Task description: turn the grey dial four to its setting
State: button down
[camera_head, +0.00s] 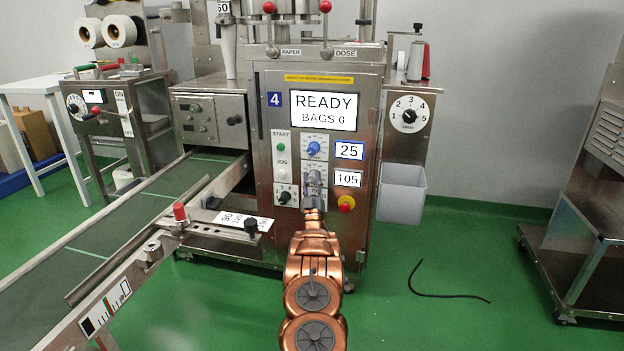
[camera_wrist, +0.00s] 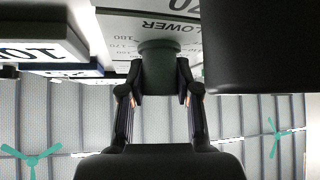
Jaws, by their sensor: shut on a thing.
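Machine four carries a grey dial on its front panel, below the blue dial (camera_head: 313,148). In the head view my gripper (camera_head: 313,187) reaches up to this dial and covers most of it. In the wrist view the grey dial (camera_wrist: 158,50) sits between the two fingertips of my gripper (camera_wrist: 159,88), which are shut on its sides. A scale plate (camera_wrist: 130,35) with the word LOWER shows upside down behind it. The dial's pointer is hidden.
A red button (camera_head: 346,204) on a yellow base lies close to the right of my gripper. A black selector (camera_head: 285,197) is close to the left. The main screen (camera_head: 325,111) reads READY, BAGS 0. A conveyor (camera_head: 130,215) stretches along the left.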

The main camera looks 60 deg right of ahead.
jog(key=shift+s+d+r, duration=0.1)
jog(key=c, duration=0.8)
grip_release()
jog(key=v, duration=0.7)
jog(key=shift+a+f, duration=0.25)
